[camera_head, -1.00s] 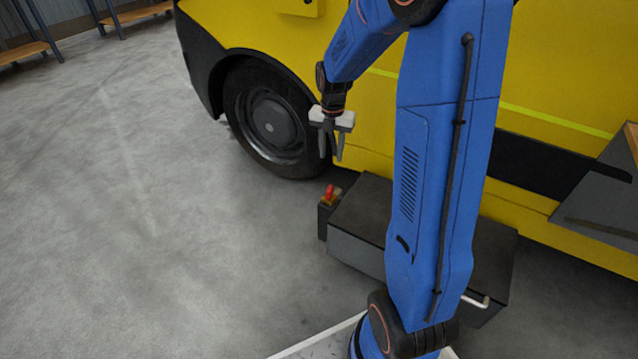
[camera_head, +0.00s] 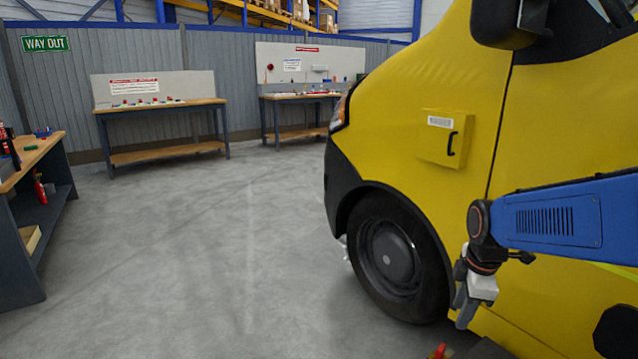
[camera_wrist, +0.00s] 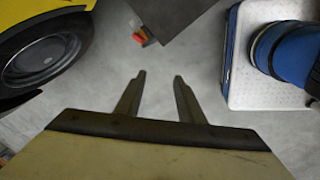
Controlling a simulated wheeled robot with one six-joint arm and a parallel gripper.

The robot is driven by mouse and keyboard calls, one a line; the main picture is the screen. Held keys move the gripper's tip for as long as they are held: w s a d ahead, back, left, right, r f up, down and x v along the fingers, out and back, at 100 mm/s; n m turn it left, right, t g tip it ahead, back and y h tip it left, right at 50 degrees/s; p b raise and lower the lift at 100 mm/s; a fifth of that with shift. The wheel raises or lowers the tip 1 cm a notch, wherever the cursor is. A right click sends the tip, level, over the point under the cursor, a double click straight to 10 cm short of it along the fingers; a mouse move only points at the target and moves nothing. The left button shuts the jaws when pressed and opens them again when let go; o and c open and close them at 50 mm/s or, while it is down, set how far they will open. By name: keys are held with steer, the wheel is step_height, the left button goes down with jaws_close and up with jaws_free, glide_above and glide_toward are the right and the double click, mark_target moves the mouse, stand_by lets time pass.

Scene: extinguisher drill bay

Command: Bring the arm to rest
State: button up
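My gripper (camera_head: 466,304) hangs fingers down at the lower right of the head view, in front of the yellow van (camera_head: 450,90) and just right of its front wheel (camera_head: 390,258). My blue arm reaches in from the right edge. In the wrist view my gripper (camera_wrist: 157,78) shows two dark fingers apart with only grey floor between them. It is open and empty.
A dark box (camera_wrist: 172,14) with a red knob (camera_wrist: 137,37) sits on the floor near the van. Workbenches (camera_head: 165,148) (camera_head: 300,97) stand along the back wall, another bench (camera_head: 22,230) at the left. The floor between is clear.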

steer(key=s+a+r+m+t, duration=0.1)
steer(key=s+a+m, duration=0.1)
steer(key=s+m, duration=0.5)
steer(key=s+a+r+m+t, duration=0.1)
steer(key=s+r+m, duration=0.1)
steer(key=s+m, duration=0.6)
steer(key=shift+s+a+r+t, duration=0.2)
steer(key=shift+s+a+t, duration=0.15)
steer(key=shift+s, duration=1.1)
